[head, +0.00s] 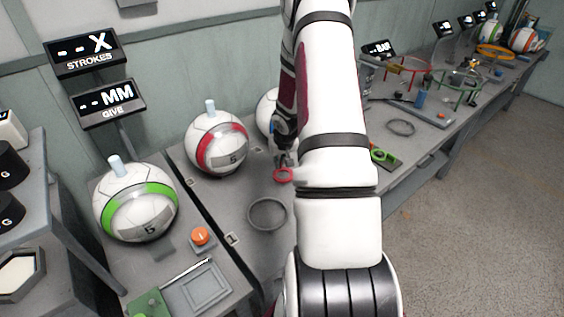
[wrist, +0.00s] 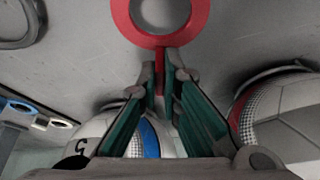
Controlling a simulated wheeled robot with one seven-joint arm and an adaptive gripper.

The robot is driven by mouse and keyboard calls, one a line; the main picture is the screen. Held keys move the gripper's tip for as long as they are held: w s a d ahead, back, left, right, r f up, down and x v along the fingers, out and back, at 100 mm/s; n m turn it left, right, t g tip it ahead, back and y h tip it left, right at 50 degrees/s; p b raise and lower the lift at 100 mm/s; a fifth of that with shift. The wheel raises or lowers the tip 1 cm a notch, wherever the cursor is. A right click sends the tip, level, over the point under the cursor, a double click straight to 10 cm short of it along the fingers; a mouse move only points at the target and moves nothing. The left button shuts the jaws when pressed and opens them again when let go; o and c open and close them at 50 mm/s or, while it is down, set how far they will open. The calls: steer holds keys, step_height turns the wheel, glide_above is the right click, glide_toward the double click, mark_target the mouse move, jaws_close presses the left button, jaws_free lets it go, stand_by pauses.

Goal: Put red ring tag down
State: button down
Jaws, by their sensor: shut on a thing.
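The red ring tag (head: 283,175) hangs at my gripper (head: 284,162), just right of the red-banded ball (head: 217,143) and beyond an empty grey ring (head: 250,214) on the bench. In the wrist view the tag (wrist: 122,17) is a flat red ring with a short stem. My gripper (wrist: 167,78) is shut on that stem, and the ring sticks out past the fingertips. Grey bench surface shows beneath it. Whether the tag touches the bench I cannot tell. My arm hides part of the bench to the right.
A blue-banded ball (wrist: 150,140) stands behind the fingers, partly hidden by my arm in the head view. The red-banded ball (wrist: 285,112) is close at the right. A green-banded ball (head: 136,203) and an orange button (head: 201,236) are at the left. Bench around the grey ring is clear.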

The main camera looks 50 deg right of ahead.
steer(key=shift+w+d+f, duration=0.1)
steer(key=shift+w+d, duration=0.35)
steer(key=shift+d, duration=0.3)
steer(key=shift+f, duration=1.75)
steer(key=shift+w+f, duration=0.1)
steer(key=shift+f, duration=0.1)
steer(key=c, duration=1.8)
jaws_free()
steer(key=shift+r, duration=0.1)
